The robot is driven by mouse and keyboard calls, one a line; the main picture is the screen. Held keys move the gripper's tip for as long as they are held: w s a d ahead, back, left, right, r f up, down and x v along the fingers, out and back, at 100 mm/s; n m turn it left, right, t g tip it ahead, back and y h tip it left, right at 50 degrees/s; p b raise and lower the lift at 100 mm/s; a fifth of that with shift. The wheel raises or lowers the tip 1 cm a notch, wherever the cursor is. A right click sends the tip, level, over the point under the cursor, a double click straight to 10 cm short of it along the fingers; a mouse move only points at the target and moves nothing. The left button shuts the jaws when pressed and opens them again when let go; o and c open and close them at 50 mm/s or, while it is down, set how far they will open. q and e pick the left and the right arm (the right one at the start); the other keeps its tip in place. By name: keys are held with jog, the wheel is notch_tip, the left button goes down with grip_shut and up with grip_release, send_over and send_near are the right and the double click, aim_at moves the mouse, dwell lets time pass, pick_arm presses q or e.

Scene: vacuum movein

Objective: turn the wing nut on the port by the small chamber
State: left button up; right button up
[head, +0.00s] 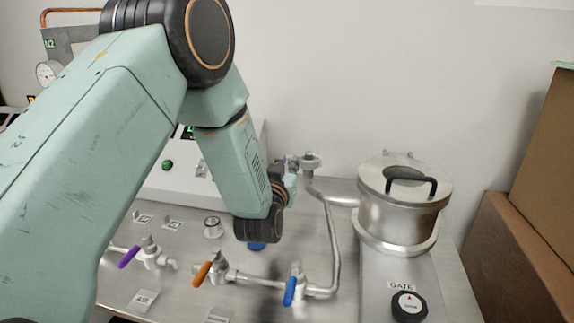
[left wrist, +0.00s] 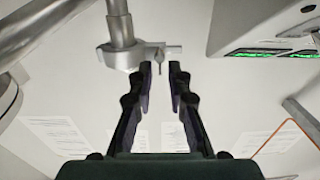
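The small chamber (head: 398,205) is a steel pot with a lid and black handle, at the right in the head view. A pipe runs left from it to an upright port (head: 310,160) with a clamp. In the left wrist view the clamp (left wrist: 119,57) shows at top centre, with the small wing nut (left wrist: 159,56) on its right side. My left gripper (head: 288,166) is at the left of the port. In the left wrist view its two fingers (left wrist: 160,68) are apart, with the wing nut at the gap between their tips. I cannot tell whether they touch it.
Valves with purple (head: 129,257), orange (head: 202,273) and blue (head: 290,291) handles stand along the front pipe. A black gate knob (head: 409,306) is in front of the chamber. Cardboard boxes (head: 530,245) stand at the right. A console with green displays (left wrist: 262,53) shows at upper right in the wrist view.

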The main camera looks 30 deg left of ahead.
pick_arm(q)
grip_shut()
jog(key=shift+n, duration=0.3)
